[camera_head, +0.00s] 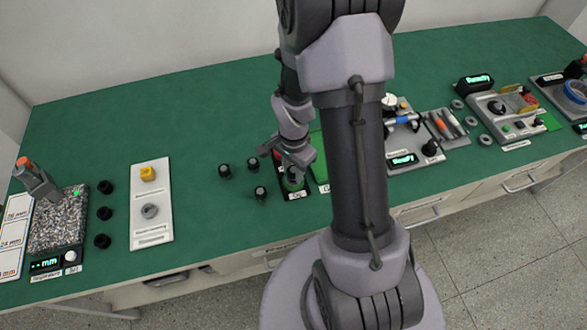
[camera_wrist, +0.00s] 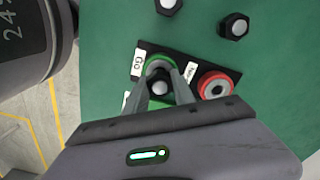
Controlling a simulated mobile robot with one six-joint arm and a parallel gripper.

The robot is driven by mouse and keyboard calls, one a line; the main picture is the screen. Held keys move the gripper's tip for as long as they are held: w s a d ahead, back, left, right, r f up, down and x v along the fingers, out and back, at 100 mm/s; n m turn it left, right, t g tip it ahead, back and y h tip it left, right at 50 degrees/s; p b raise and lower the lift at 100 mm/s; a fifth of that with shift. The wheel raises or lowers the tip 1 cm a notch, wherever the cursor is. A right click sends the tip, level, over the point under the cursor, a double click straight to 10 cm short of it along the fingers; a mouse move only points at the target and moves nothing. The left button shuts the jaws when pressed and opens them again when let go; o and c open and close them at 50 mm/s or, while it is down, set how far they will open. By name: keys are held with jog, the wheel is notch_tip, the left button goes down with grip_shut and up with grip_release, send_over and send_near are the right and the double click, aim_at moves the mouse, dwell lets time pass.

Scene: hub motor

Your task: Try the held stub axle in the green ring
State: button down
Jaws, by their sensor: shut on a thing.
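My gripper (camera_wrist: 163,84) is shut on a dark stub axle with a pale round end (camera_wrist: 159,88). The held axle is over the green ring (camera_wrist: 160,59), which curves around its far side in the wrist view. I cannot tell whether the axle is above the ring or inside it. The green ring sits on a black plate beside a label reading "Go". The red ring (camera_wrist: 215,85) is on the same plate, to the right. In the head view my gripper (camera_head: 291,171) hides most of the green ring (camera_head: 293,186) and the axle.
Several loose dark stub axles stand nearby, including one left of the plate (camera_head: 260,193) and one farther left (camera_head: 224,171). A white plate (camera_head: 152,220) with a yellow block and a granite gauge stand (camera_head: 58,222) are at left. Instruments and fixtures (camera_head: 510,108) fill the right side.

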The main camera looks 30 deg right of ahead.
aim_at(293, 169)
jog(key=shift+f+b, duration=0.6)
jog(key=shift+f, duration=0.1)
dwell(0.5)
dwell(0.6)
jog(key=c, duration=1)
grip_release()
jog(key=shift+o, duration=0.6)
jog(key=o, duration=0.3)
jog(key=shift+r, duration=0.1)
jog(key=shift+r+p, duration=2.55)
jog(key=shift+r, duration=0.95)
